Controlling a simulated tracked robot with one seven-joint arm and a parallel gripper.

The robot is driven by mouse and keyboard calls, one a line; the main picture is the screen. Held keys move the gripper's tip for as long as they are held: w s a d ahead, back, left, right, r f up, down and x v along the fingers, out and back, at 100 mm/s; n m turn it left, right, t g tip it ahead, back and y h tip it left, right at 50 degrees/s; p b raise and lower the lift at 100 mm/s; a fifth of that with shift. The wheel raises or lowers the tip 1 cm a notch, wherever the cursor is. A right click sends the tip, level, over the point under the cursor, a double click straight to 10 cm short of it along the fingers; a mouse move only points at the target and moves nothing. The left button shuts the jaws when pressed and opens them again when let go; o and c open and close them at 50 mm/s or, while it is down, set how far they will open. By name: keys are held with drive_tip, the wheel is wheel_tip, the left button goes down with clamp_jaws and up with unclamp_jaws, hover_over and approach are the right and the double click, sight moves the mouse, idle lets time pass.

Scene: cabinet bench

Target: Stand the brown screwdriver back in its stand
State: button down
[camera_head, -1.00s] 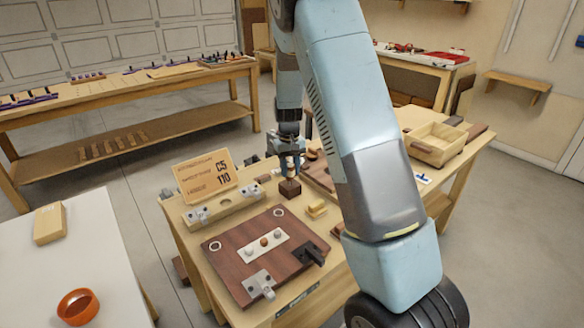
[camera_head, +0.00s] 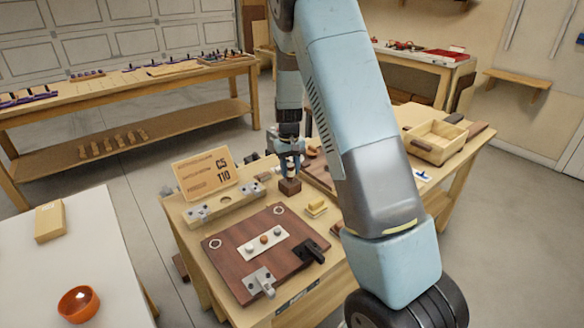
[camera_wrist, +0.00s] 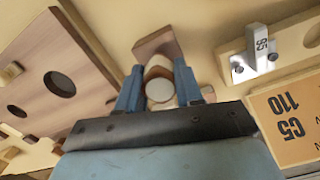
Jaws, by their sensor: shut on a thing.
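My gripper (camera_head: 290,170) points down over the bench, just above a small dark brown block (camera_head: 290,187), which looks like the stand. In the wrist view, my gripper's blue fingers (camera_wrist: 158,68) are shut on a round-ended handle with a pale cap, which I take for the brown screwdriver (camera_wrist: 160,90). It is seen end-on, so its shaft and tip are hidden. The brown block (camera_wrist: 157,40) shows just beyond the handle in the wrist view. I cannot tell whether the screwdriver is in the block's hole.
A card marked C5 (camera_head: 207,174) stands to the left, behind a wooden rail (camera_head: 228,205) with metal clamps. A dark red board (camera_head: 225,247) with fittings lies in front. An open wooden box (camera_head: 437,143) stands farther right.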

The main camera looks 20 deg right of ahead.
drive_tip(key=shift+f, duration=0.35)
idle(0.3)
drive_tip(key=c, duration=0.7)
unclamp_jaws()
drive_tip(key=shift+o, duration=0.2)
drive_tip(key=shift+o, duration=0.4)
drive_tip(key=o, duration=0.3)
drive_tip(key=shift+o, duration=0.2)
drive_tip(key=shift+s+r, duration=0.1)
drive_tip(key=shift+r, duration=3.65)
